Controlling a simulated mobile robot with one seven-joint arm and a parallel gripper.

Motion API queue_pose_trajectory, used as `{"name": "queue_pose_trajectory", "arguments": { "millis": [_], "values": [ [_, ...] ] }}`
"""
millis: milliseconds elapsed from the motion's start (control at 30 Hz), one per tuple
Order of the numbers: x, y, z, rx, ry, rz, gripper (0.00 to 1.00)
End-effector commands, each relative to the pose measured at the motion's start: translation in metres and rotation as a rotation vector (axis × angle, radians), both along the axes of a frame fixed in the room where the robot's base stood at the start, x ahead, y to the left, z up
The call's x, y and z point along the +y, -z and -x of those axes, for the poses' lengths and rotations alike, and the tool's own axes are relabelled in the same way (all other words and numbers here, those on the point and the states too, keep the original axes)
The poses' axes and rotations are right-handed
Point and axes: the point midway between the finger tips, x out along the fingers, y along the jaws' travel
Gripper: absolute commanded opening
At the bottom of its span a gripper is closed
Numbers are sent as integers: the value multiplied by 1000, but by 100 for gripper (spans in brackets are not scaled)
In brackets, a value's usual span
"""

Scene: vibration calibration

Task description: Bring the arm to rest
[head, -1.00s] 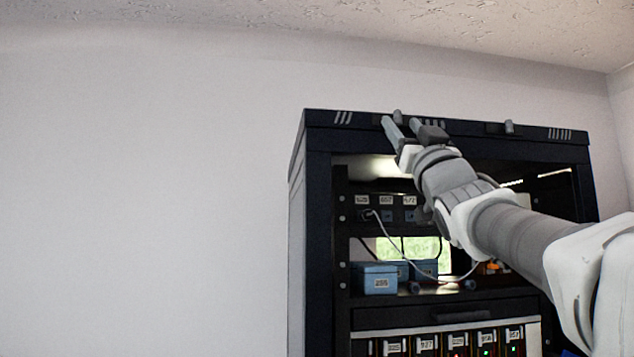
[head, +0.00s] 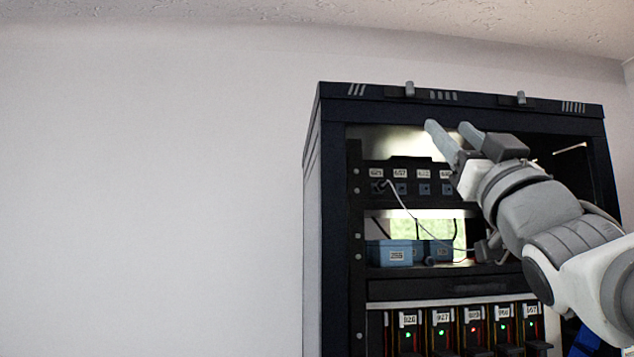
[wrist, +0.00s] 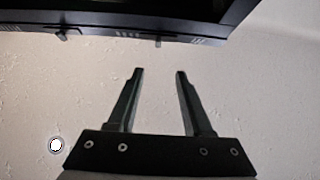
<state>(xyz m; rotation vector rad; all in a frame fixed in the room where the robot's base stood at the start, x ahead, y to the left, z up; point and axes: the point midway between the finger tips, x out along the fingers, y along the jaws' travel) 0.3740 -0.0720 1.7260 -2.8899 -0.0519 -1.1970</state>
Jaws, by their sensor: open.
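My gripper (head: 452,130) is in front of the upper opening of a dark equipment rack in the head view, just below its top edge. Its two grey fingers point up and to the left, spread apart with nothing between them. In the wrist view my gripper (wrist: 160,75) also shows open and empty, with pale textured ceiling behind it. My arm reaches in from the lower right and hides the rack's right part.
The dark rack (head: 333,200) stands against a pale wall (head: 150,190). It holds a row of labelled sockets with a cable, blue boxes (head: 388,252) on a shelf, and several modules (head: 440,330) with green and red lights. The left side is free.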

Motion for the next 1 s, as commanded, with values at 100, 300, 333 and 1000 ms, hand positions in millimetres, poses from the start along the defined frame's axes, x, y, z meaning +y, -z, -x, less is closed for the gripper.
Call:
{"name": "queue_pose_trajectory", "arguments": {
  "millis": [100,300,333,1000],
  "values": [
    [0,0,0,0,0,0,50],
    [0,0,0,0,0,0,50],
    [0,0,0,0,0,0,50],
    [19,325,-15,1083,132,-114,50]
  ]
}}
